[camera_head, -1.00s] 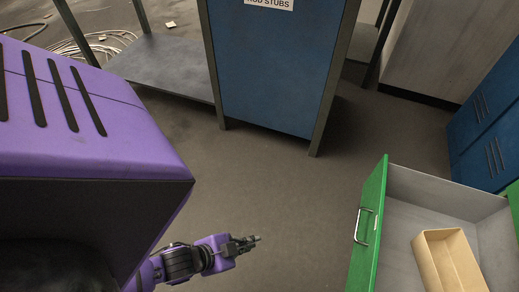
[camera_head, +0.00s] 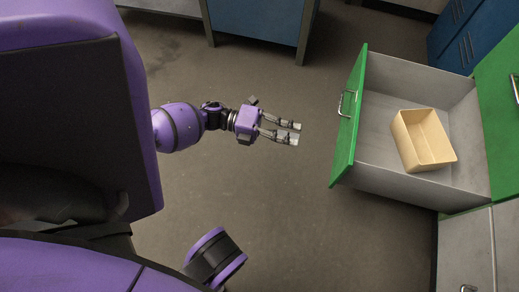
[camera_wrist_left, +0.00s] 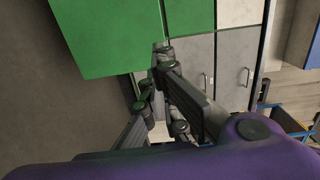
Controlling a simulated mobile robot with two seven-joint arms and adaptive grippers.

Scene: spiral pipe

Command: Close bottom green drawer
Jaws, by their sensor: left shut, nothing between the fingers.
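The green drawer (camera_head: 347,125) stands pulled out from the cabinet at the right of the head view, its front with a metal handle facing left. Its grey inside holds an open tan box (camera_head: 423,140). My left gripper (camera_head: 297,132) is shut and empty, pointing right at the drawer front, with a gap of floor showing between them. In the left wrist view my left gripper's fingers (camera_wrist_left: 152,95) show, with a green surface (camera_wrist_left: 120,40) beyond them. My right gripper is not in view.
A green cabinet front (camera_head: 502,92) stands behind the drawer, with grey doors (camera_head: 465,250) below it in the picture. A blue cabinet (camera_head: 460,35) is at upper right, another blue unit (camera_head: 258,18) at the top. Grey floor (camera_head: 290,210) is clear around the drawer.

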